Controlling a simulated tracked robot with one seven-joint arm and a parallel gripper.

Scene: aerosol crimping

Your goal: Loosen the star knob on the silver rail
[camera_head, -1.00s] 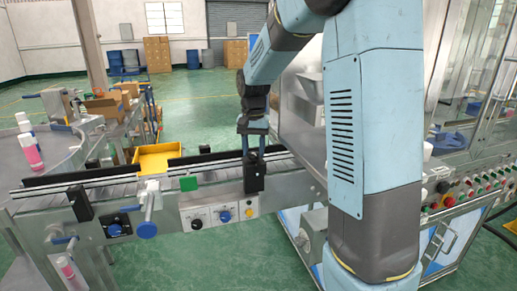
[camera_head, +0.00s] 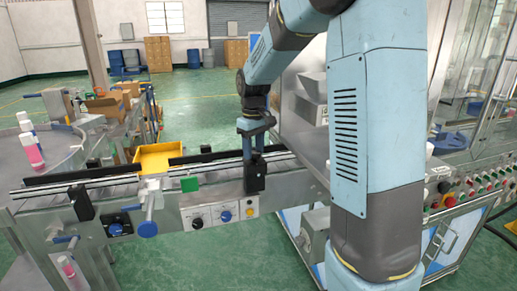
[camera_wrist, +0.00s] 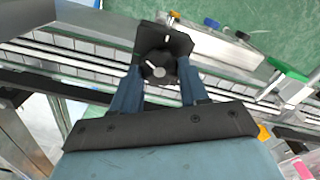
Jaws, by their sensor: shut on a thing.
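The black star knob (camera_wrist: 158,68) sits on a black bracket (camera_head: 255,180) clamped on the silver rail (camera_head: 115,181) of the conveyor. My gripper (camera_wrist: 159,82) points down over the bracket with its two blue fingers on either side of the knob, shut on it. In the head view my gripper (camera_head: 253,154) stands upright above the bracket, and the knob is hidden between the fingers. The rail also shows in the wrist view (camera_wrist: 70,56).
A second black bracket (camera_head: 81,203) stands further left on the rail. A panel of knobs (camera_head: 211,217) is below. A yellow tray (camera_head: 157,156) is behind; the machine cabinet is at right.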

